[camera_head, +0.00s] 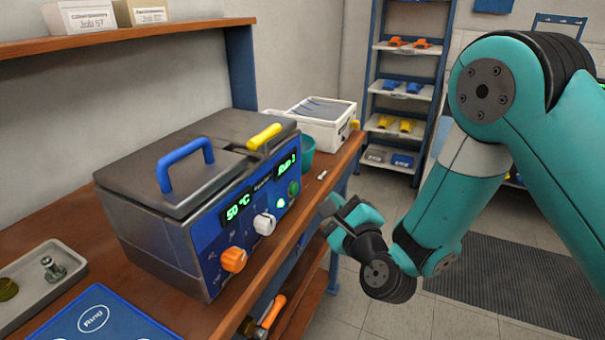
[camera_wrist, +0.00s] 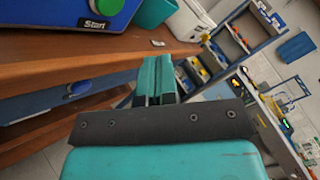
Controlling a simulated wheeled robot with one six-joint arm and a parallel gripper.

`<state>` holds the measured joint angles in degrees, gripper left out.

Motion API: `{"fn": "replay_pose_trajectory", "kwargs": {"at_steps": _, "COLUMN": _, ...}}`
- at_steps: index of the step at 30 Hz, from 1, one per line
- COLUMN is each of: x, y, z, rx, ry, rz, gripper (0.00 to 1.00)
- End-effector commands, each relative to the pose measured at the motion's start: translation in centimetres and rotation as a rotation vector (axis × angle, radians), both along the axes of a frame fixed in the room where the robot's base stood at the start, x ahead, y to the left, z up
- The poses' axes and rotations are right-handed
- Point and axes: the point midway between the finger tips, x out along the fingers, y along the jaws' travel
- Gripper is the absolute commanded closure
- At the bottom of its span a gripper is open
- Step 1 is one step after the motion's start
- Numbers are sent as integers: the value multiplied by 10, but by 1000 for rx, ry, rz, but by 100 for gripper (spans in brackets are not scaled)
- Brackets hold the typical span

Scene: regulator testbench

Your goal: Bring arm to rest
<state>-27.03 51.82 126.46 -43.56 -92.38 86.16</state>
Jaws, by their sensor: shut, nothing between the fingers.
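My arm (camera_head: 455,200) reaches in from the right in the head view, bent at the elbow. My gripper (camera_head: 335,208) is beside the front edge of the workbench, right of the blue and grey bath unit (camera_head: 160,225). It appears apart from the unit. In the wrist view my gripper's fingers (camera_wrist: 157,80) are together with nothing between them. They point towards the bench edge. The unit's green Start button (camera_wrist: 107,6) shows at the top left of the wrist view.
The wooden bench (camera_head: 205,318) holds a grey tray (camera_head: 75,268), a blue Ring mat (camera_head: 105,315), a teal cup (camera_head: 306,150) and a white box (camera_head: 325,125). A shelf rack (camera_head: 405,92) stands behind. Floor (camera_head: 400,318) with a dark mat (camera_head: 510,280) is open below my arm.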

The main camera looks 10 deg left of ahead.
Motion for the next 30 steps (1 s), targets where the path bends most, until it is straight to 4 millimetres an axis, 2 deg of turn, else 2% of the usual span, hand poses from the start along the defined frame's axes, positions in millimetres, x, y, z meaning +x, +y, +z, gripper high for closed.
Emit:
{"fn": "replay_pose_trajectory", "kwargs": {"at_steps": 4, "x": -5, "y": 12, "z": 35, "rx": -175, "ry": -21, "rz": 114, "gripper": 100}}
{"fn": "replay_pose_trajectory", "kwargs": {"at_steps": 7, "x": -19, "y": 20, "z": 66, "rx": -396, "ry": -58, "rz": 257, "gripper": 100}}
{"fn": "replay_pose_trajectory", "kwargs": {"at_steps": 10, "x": -43, "y": 20, "z": 91, "rx": -647, "ry": -110, "rz": 423, "gripper": 100}}
{"fn": "replay_pose_trajectory", "kwargs": {"at_steps": 13, "x": -73, "y": 11, "z": 111, "rx": -889, "ry": -173, "rz": 595, "gripper": 100}}
{"fn": "replay_pose_trajectory", "kwargs": {"at_steps": 17, "x": -121, "y": -15, "z": 132, "rx": -1184, "ry": -263, "rz": 833, "gripper": 100}}
{"fn": "replay_pose_trajectory", "kwargs": {"at_steps": 21, "x": -177, "y": -56, "z": 147, "rx": -1457, "ry": -355, "rz": 1109, "gripper": 100}}
{"fn": "replay_pose_trajectory", "kwargs": {"at_steps": 24, "x": -215, "y": -86, "z": 155, "rx": -1593, "ry": -406, "rz": 1295, "gripper": 100}}
{"fn": "replay_pose_trajectory", "kwargs": {"at_steps": 27, "x": -244, "y": -110, "z": 160, "rx": -1673, "ry": -440, "rz": 1446, "gripper": 100}}
{"fn": "replay_pose_trajectory", "kwargs": {"at_steps": 30, "x": -262, "y": -125, "z": 163, "rx": -1712, "ry": -461, "rz": 1544, "gripper": 100}}
